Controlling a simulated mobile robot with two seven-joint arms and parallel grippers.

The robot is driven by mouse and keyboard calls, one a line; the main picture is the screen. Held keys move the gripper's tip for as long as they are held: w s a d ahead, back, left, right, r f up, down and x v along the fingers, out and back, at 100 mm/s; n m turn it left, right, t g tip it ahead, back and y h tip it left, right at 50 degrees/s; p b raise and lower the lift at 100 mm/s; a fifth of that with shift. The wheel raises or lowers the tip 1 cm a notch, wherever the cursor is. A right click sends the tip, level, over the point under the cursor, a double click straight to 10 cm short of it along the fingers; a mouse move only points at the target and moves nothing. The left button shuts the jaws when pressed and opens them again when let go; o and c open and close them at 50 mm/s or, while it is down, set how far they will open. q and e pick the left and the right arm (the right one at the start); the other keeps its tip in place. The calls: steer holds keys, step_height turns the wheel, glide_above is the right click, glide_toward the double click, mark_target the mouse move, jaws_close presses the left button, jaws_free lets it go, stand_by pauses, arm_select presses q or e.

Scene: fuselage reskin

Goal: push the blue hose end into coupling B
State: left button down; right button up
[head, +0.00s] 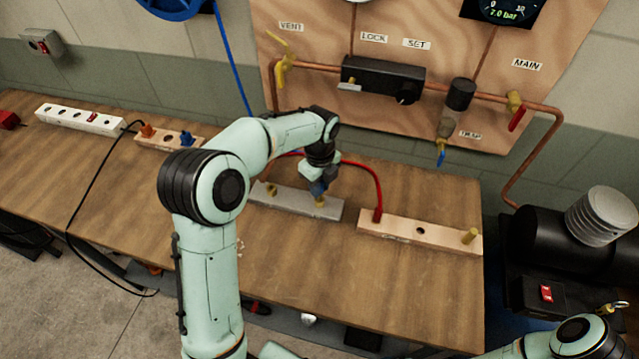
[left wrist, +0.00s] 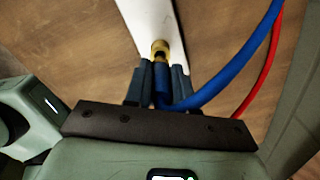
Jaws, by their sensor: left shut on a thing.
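My left gripper (head: 319,187) is over the right part of a grey block (head: 285,197) on the bench. In the left wrist view, the gripper (left wrist: 160,76) is shut on the blue hose end (left wrist: 162,86), and the blue hose (left wrist: 215,90) curves away to the right. A brass coupling (left wrist: 160,48) on the pale block (left wrist: 149,20) lies right in front of the hose end, in line with it. I cannot tell whether the hose end is inside it or only against it. I see no letter marking coupling B. A second brass fitting (head: 271,189) stands on the block's left part.
A red hose (head: 372,175) arches to a wooden block (head: 400,229) with a brass peg at the right. A power strip (head: 80,119) and another wooden block (head: 168,137) lie at the left. The pipe panel (head: 350,30) stands behind. The bench front is clear.

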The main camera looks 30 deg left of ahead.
arm_select(q)
steer(key=shift+f+b, duration=0.45)
steer(key=shift+f, duration=1)
arm_select(e)
steer(key=shift+s+f, duration=0.55)
arm_select(q)
steer(key=c, duration=0.9)
jaws_free()
steer(key=shift+o, duration=0.2)
steer(key=shift+w+r+p, duration=0.1)
steer(key=shift+r+p, duration=1.15)
steer(key=shift+r, duration=1.35)
steer(key=shift+f, duration=0.1)
arm_select(e)
steer(key=w+r, duration=0.3)
steer(key=shift+w, duration=0.25)
steer(key=shift+s, duration=0.1)
